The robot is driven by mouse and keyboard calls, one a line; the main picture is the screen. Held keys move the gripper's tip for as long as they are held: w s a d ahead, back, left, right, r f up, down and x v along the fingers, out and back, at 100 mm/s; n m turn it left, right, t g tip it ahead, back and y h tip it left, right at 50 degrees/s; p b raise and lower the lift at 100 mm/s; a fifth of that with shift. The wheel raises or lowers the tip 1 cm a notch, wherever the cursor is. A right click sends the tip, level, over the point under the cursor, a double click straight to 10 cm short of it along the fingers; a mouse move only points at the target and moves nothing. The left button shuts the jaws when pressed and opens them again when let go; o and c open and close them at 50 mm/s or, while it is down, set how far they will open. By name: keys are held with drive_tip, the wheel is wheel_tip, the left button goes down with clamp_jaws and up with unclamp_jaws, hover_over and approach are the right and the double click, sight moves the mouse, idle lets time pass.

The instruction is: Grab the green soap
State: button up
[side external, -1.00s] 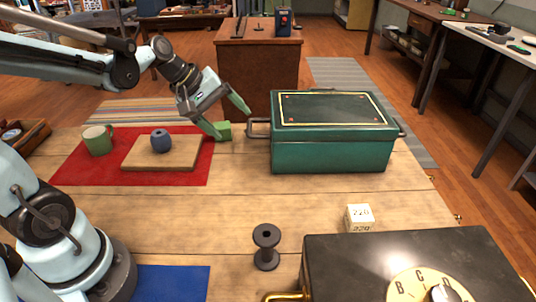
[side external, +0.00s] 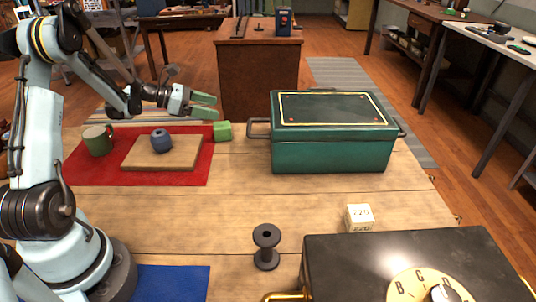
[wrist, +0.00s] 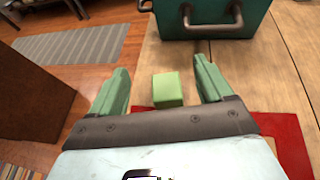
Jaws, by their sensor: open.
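The green soap (side external: 222,131) is a small bright green block on the wooden table, at the right edge of the red mat (side external: 190,178) and left of the green chest. My gripper (side external: 213,106) is open and empty, held roughly level above and behind the soap in the side view. In the wrist view, the soap (wrist: 167,90) shows between the two green fingers of my gripper (wrist: 163,82), beyond the palm. The fingers do not appear to touch it.
A green metal chest (side external: 330,150) with a side handle (side external: 258,128) stands just right of the soap. A wooden board (side external: 135,160) with a blue jar (side external: 161,141) and a green mug (side external: 97,141) are on the mat. A black spool (side external: 266,246) stands in front.

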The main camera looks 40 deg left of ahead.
sight(217, 125)
drive_tip(key=shift+f, duration=1.75)
wheel_tip(217, 125, down, 2)
drive_tip(key=shift+f, duration=0.1)
drive_tip(key=shift+x, duration=1.15)
drive_tip(key=shift+w+d+f, duration=0.25)
drive_tip(key=c, duration=1.1)
